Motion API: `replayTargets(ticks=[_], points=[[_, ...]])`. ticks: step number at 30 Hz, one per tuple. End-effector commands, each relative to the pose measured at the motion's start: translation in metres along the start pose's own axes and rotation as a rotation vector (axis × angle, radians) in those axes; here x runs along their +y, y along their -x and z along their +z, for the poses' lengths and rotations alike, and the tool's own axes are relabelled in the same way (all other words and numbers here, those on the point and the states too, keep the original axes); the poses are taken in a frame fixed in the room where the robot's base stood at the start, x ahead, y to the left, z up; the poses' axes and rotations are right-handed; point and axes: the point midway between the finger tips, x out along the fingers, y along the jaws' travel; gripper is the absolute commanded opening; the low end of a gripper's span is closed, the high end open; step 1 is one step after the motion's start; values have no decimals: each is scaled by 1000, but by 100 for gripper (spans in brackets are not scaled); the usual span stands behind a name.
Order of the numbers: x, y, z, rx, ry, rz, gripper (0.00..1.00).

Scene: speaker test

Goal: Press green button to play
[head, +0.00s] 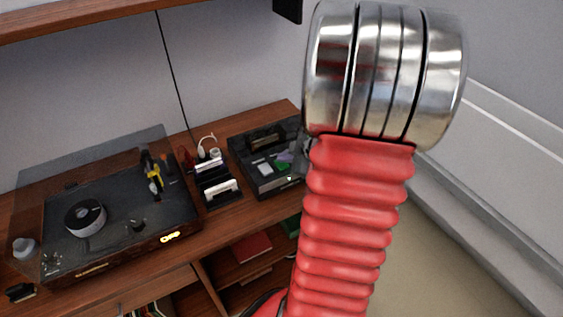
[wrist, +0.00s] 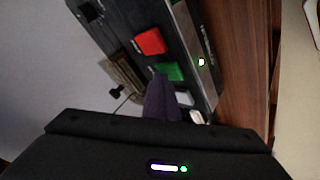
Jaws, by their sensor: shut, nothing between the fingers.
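The black speaker test box (head: 280,187) stands on the right end of the wooden desk, its far right part hidden behind my red arm. Its green button (head: 284,157) shows small in the head view. In the wrist view the green button (wrist: 170,71) lies between a red button (wrist: 150,41) and a white button (wrist: 184,98). My gripper (wrist: 160,82) is shut and empty, its dark fingertips at the lower edge of the green button, partly covering it. I cannot tell whether they touch it.
A turntable (head: 120,225) with a raised clear lid fills the left of the desk (head: 230,222). A dark holder (head: 218,187) with upright items stands between turntable and box. Shelves with books (head: 252,246) are below. A wall is behind.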

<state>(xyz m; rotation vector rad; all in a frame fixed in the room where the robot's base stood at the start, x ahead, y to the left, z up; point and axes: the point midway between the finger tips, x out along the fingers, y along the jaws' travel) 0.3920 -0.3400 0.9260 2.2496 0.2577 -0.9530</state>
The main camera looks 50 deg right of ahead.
Motion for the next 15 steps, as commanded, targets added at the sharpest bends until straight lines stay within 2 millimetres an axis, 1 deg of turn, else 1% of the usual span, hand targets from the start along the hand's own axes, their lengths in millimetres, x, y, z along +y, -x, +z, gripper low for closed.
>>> replayTargets(ticks=[15], points=[[9,12,-10,0,1,1,0]])
